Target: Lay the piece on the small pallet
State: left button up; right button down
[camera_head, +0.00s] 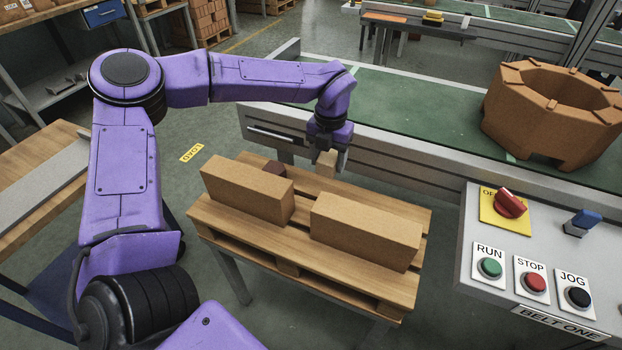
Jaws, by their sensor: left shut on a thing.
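The small wooden pallet (262,251) stands on a low metal stand in the middle of the view. A long tan brick (247,191) lies on its left part, and another tan brick (366,232) lies on its right part. My left gripper (327,153) points down over the pallet's far side, shut on a small tan piece (327,164). My right gripper is out of view.
A green conveyor belt (420,102) runs behind the pallet, carrying a large ring-shaped brown block (556,110). A control panel (465,265) with a red switch and buttons stands at the right. A wooden table (35,155) is at the left.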

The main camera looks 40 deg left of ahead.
pick_arm(q)
notch_tip(320, 180, down, 10)
jog(key=shift+r, duration=0.15)
jog(key=shift+f, duration=0.2)
jog(key=o, duration=1.1)
jog(key=shift+r, duration=0.1)
notch_tip(320, 180, up, 12)
jog(key=shift+r, duration=0.15)
